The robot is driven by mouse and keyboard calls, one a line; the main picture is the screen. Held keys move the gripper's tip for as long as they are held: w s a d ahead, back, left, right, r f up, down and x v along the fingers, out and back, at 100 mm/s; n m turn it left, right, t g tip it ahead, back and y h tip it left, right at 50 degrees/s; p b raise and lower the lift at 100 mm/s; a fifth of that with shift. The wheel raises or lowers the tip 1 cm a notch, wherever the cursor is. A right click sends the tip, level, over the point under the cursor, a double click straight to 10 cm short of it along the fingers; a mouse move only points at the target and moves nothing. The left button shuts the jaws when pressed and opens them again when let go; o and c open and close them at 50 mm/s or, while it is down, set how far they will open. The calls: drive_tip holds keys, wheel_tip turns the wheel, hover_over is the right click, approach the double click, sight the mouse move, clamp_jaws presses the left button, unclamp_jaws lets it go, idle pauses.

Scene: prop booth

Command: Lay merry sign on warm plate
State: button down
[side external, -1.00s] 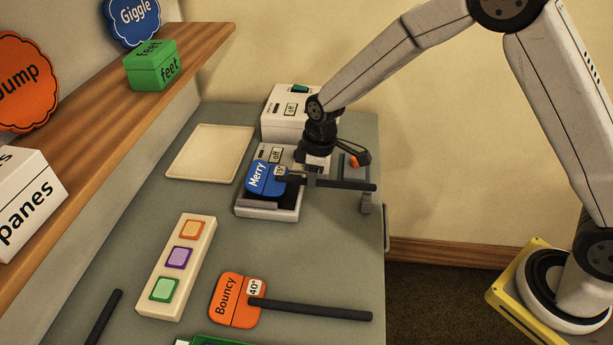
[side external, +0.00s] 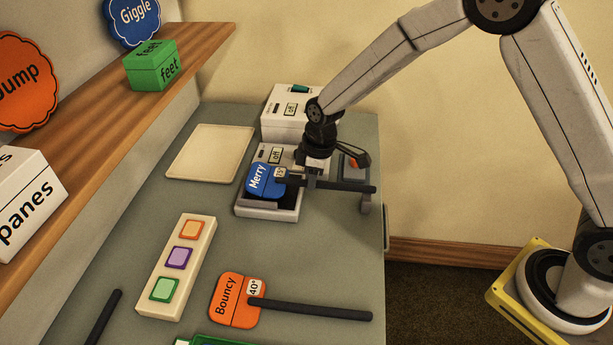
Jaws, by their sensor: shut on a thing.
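The merry sign (side external: 260,179) is a blue tile marked "Merry" with a small white label and a long dark handle (side external: 345,186). My gripper (side external: 312,181) points down and is shut on the handle, just right of the tile. The warm plate is hard to identify by name. A white device marked "off" with a dark top (side external: 286,201) is directly below the sign, which covers part of it. I cannot tell whether the sign touches that top.
A second white device marked "off" (side external: 280,127) stands behind. A cream tray (side external: 210,152) lies left. A strip with three coloured buttons (side external: 197,228) and an orange "Bouncy" sign (side external: 232,300) with a dark handle are nearer. A wooden shelf (side external: 130,118) holds boxes and signs.

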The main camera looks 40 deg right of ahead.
drive_tip(key=shift+f, duration=0.9)
idle(2.2)
drive_tip(key=shift+c, duration=1.7)
unclamp_jaws()
drive_tip(key=shift+r, duration=0.15)
drive_tip(key=shift+r, duration=3.9)
